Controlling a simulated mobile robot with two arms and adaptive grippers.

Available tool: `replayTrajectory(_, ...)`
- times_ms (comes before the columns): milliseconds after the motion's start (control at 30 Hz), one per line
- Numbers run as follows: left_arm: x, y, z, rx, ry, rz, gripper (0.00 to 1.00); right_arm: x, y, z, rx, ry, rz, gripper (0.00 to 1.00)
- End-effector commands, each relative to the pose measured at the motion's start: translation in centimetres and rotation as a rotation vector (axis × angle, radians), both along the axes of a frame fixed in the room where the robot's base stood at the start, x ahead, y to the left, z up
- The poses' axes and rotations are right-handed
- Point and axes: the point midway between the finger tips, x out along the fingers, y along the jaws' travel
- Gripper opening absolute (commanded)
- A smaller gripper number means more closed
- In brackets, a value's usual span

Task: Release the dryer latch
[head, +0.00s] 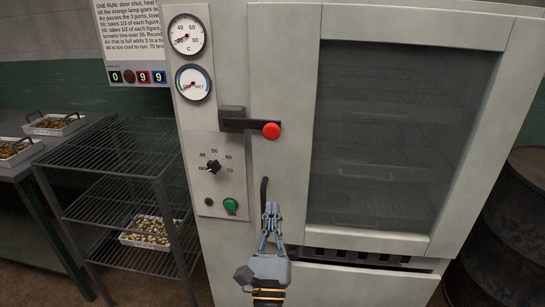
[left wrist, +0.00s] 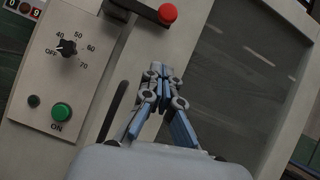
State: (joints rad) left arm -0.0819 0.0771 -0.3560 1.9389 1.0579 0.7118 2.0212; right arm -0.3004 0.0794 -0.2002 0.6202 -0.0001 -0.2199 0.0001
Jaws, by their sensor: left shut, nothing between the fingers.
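The dryer door (head: 282,100) is a pale grey frame around a dark window and looks shut. The latch (head: 236,121) is a dark bar with a red knob (head: 271,131), lying across the door's left edge. The red knob also shows at the top of the left wrist view (left wrist: 167,13). My left gripper (head: 271,208) is shut and empty. It is below the latch, in front of the door's lower left part near a dark vertical handle (head: 264,190), and appears apart from the latch. My right gripper is not in view.
The control panel (head: 206,140) has two gauges, a dial (head: 213,167) and a green button (head: 230,205). A wire rack (head: 120,150) holding a tray (head: 150,232) stands at left. A dark drum (head: 505,240) stands at right.

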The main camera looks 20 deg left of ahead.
Motion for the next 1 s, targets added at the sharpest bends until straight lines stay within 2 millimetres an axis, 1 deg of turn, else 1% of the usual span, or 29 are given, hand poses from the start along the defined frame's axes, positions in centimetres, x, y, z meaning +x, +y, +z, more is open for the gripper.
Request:
replayTrajectory(133, 0.5, 0.2, 0.5, 0.002, 0.001, 0.002, 0.00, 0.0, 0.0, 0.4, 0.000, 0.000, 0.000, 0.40)
replayTrajectory(267, 2.0, 0.7, 1.7, 0.004, -0.001, 0.002, 0.00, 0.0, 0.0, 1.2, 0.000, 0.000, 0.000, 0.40)
replayTrajectory(500, 6.1, 2.1, 4.6, 0.005, -0.001, 0.003, 0.00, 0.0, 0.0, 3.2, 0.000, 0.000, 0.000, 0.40)
replayTrajectory(633, 8.2, 2.9, 5.9, 0.004, 0.000, 0.001, 0.00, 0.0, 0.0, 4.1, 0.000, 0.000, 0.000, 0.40)
replayTrajectory(700, 8.3, 3.1, 7.2, 0.003, 0.000, 0.002, 0.00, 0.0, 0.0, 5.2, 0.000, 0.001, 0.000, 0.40)
replayTrajectory(800, 8.5, 3.3, 8.3, 0.005, 0.002, 0.001, 0.00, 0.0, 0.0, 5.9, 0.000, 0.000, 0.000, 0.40)
replayTrajectory(1000, 8.7, 3.6, 9.2, 0.004, 0.002, 0.001, 0.00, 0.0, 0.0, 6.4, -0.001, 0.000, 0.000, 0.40)
